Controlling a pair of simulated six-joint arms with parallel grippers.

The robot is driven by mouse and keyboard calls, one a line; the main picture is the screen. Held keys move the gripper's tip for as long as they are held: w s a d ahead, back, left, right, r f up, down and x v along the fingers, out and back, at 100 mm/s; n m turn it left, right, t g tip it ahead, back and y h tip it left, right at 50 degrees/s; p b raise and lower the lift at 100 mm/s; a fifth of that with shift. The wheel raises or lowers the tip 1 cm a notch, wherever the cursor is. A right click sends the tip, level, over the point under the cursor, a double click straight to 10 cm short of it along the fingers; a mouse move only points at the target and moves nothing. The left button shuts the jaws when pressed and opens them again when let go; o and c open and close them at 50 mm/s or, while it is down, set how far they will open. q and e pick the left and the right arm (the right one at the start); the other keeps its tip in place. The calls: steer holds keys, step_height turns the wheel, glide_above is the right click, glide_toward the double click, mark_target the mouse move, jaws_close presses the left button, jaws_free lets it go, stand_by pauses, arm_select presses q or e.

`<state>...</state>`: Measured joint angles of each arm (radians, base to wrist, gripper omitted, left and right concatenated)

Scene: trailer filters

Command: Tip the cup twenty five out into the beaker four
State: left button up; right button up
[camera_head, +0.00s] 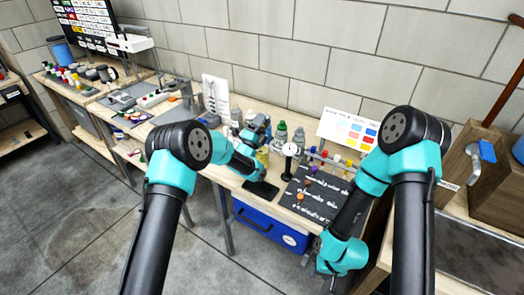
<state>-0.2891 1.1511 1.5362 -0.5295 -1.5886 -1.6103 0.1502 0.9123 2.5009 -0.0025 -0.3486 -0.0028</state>
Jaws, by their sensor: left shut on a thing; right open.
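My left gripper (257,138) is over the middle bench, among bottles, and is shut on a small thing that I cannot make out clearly. My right gripper (310,257) hangs low at the bench's front edge, beside the blue bin, and is open and mostly hidden by its wrist. I cannot tell cup twenty five or beaker four apart from the other small vessels at this size, and no labels are readable.
A black mat (318,195) with white markings lies on the bench. A colour chart (348,130) stands behind it. Grey-green bottles (281,133) and a round gauge (289,150) stand nearby. A blue bin (268,228) is below. A wooden box (478,165) stands right.

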arm_select(q)
steer(key=shift+r+t, duration=0.3)
steer(key=shift+r, duration=0.05)
stand_by(1.2)
steer(key=shift+f+g, duration=0.5)
steer(key=shift+f, duration=0.05)
steer(key=shift+w+d+f+g+y, duration=0.1)
steer(key=shift+w+f+g+y, duration=0.1)
steer(key=shift+g+y, duration=0.3)
steer(key=shift+w+d+f+g+y, duration=0.15)
steer(key=shift+g+y, duration=0.15)
steer(key=shift+y, duration=0.4)
steer(key=shift+f+g, duration=0.3)
steer(key=shift+f, duration=0.05)
steer(key=shift+f, duration=0.15)
